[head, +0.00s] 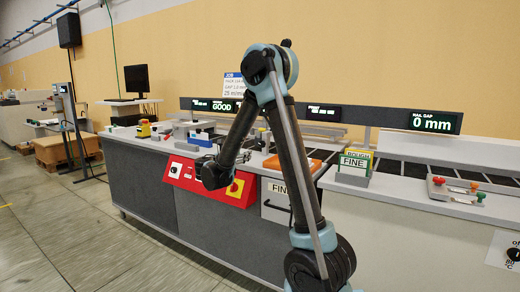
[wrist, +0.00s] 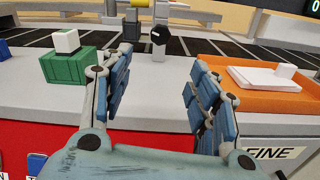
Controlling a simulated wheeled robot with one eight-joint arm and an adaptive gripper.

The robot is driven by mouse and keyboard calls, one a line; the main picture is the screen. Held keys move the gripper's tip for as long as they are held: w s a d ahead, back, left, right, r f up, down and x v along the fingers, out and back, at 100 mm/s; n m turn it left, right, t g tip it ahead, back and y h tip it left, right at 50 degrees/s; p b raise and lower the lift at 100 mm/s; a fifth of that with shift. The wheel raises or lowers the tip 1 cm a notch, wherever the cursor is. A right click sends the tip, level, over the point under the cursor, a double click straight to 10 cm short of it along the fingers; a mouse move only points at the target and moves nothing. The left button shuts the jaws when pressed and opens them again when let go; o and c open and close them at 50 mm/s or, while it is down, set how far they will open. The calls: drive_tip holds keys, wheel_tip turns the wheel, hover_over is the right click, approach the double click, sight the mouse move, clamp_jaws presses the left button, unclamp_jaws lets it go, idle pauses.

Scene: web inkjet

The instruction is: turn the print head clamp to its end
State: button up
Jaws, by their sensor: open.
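In the wrist view, a small black knob (wrist: 158,35) sits on a short pale post beyond the fingers. It looks like the print head clamp, but I cannot tell its turn angle or end mark. My gripper (wrist: 160,70) is open and empty, its two blue-padded fingers spread left and right. The knob shows between and past the fingertips, apart from them. In the head view my arm bends down over the front of the machine bench, and the clamp cannot be made out.
A green box (wrist: 70,67) with a white block on top is left of my fingers. An orange tray (wrist: 275,97) holding a white plate is to the right. Dark belt slats lie behind the knob. A red control panel (head: 183,172) is on the bench front.

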sight(261, 145)
drive_tip(key=x, duration=1.7)
drive_tip(key=shift+w+d, duration=0.1)
drive_tip(key=shift+w, duration=0.05)
drive_tip(key=c, duration=1.1)
